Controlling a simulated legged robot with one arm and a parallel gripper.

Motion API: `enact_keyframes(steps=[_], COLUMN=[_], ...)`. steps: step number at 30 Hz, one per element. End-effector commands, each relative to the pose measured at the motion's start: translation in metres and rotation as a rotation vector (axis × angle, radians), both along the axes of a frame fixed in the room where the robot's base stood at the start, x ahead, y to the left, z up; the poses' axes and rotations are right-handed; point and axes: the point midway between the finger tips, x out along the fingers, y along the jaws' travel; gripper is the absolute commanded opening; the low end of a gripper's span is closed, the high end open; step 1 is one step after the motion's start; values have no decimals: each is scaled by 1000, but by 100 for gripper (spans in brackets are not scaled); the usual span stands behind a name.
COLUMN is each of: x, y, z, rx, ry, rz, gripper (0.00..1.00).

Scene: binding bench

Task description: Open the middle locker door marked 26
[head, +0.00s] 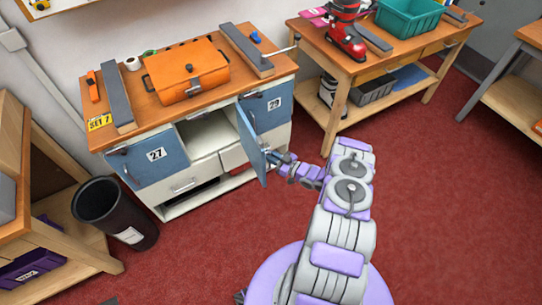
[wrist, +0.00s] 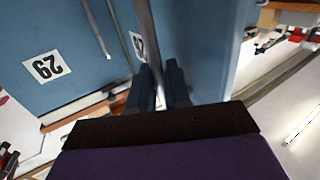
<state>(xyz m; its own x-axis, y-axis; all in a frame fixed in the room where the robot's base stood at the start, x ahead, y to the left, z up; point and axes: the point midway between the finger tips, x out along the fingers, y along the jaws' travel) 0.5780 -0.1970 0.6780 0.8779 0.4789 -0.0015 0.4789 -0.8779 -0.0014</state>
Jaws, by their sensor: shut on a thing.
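The middle locker door (head: 250,145) is blue and stands swung well out from the white cabinet, hinged beside the door marked 29. The open compartment (head: 208,131) shows to its left and looks empty. My gripper (head: 271,156) is at the door's outer free edge. In the wrist view, my gripper (wrist: 162,88) is shut on the door's grey bar handle (wrist: 147,35). A partly hidden number label (wrist: 138,45) sits beside the handle; its number cannot be read in full.
Door 27 (head: 156,163) and door 29 (head: 262,105) look shut. A black bin (head: 118,214) stands at the cabinet's left front. A wooden bench (head: 340,72) stands at right. An orange case (head: 186,72) lies on the cabinet top. Red carpet in front is clear.

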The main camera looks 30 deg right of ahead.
Motion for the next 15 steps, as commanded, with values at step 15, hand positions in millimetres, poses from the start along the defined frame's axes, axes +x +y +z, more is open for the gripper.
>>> enact_keyframes(steps=[15], x=[-2], y=[-5], z=[1], rx=[4], ry=[-3], rz=[0], gripper=[29])
